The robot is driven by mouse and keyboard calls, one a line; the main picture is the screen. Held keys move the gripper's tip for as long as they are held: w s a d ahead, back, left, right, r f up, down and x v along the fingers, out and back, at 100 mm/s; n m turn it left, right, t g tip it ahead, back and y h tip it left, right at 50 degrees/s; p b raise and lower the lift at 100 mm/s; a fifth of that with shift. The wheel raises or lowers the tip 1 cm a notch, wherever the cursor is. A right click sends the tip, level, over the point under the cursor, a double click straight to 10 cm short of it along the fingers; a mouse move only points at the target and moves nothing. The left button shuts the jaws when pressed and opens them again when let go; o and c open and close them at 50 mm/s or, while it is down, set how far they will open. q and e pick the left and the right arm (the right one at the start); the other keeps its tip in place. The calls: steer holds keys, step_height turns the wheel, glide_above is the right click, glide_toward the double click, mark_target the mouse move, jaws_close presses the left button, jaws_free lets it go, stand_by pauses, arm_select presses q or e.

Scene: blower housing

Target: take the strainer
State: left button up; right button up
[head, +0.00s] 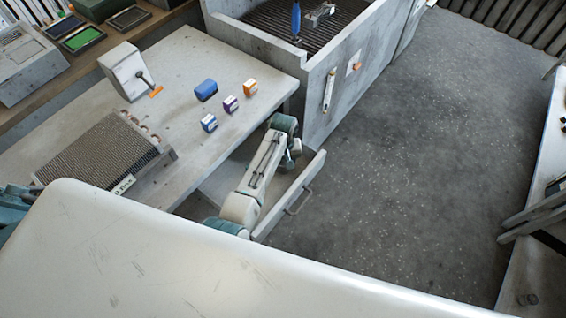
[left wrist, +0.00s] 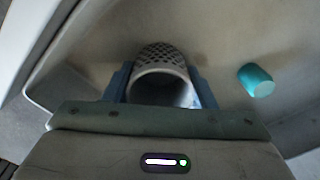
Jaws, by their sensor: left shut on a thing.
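The strainer (left wrist: 163,62) is a grey cup with a perforated end, seen in the left wrist view. It sits between the two blue fingers of my left gripper (left wrist: 162,90), which is shut on it. The strainer is inside a pale open drawer (head: 291,199), below the worktop. My right gripper is not in view.
A teal cylinder (left wrist: 256,80) lies in the drawer, right of the strainer. Several small boxes, including a blue one (head: 206,90), stand on the worktop (head: 185,65). A grey bin (head: 345,90) stands behind the drawer. Open floor (head: 420,160) lies to the right.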

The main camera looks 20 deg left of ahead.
arm_select(q)
steer(key=shift+r, duration=0.15)
step_height(320, 180, up, 9)
steer(key=shift+f+b, duration=0.15)
steer(key=shift+b, duration=1.1)
steer(key=shift+r, duration=0.5)
